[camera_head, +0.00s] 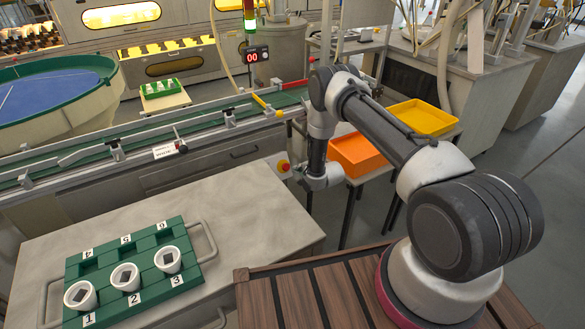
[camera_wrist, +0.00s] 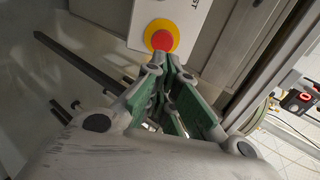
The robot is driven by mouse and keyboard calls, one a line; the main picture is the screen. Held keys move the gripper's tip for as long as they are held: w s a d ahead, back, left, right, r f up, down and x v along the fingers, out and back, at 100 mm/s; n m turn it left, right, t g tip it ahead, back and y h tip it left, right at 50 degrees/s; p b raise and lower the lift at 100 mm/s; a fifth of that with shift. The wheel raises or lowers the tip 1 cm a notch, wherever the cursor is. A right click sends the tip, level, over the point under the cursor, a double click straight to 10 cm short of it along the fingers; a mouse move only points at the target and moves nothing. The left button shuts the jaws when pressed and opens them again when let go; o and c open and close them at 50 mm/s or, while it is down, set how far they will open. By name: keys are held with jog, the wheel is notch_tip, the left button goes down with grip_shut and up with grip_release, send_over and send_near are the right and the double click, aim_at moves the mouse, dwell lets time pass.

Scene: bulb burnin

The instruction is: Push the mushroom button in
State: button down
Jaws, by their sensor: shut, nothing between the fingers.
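The mushroom button is a red cap on a yellow ring. In the head view the mushroom button (camera_head: 284,166) sits on the side of the conveyor frame, just left of my gripper (camera_head: 300,171). In the wrist view the mushroom button (camera_wrist: 162,40) is on a light grey panel at the top middle. My gripper (camera_wrist: 168,62) is shut and empty, with its fingertips pointing at the lower part of the button. The fingertips overlap the yellow ring's edge in the wrist view. I cannot tell whether they touch the button.
The conveyor (camera_head: 150,140) runs behind the button. An orange bin (camera_head: 356,155) and a yellow bin (camera_head: 421,118) stand to the right. A bench (camera_head: 255,215) with a green numbered rack (camera_head: 147,240) holding white cups is at front left. A red display (camera_head: 257,54) reads 00.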

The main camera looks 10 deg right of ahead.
aim_at(285, 166)
jog(key=x, duration=0.7)
jog(key=shift+w, duration=0.15)
jog(key=shift+a+f, duration=0.1)
jog(key=shift+f, duration=0.05)
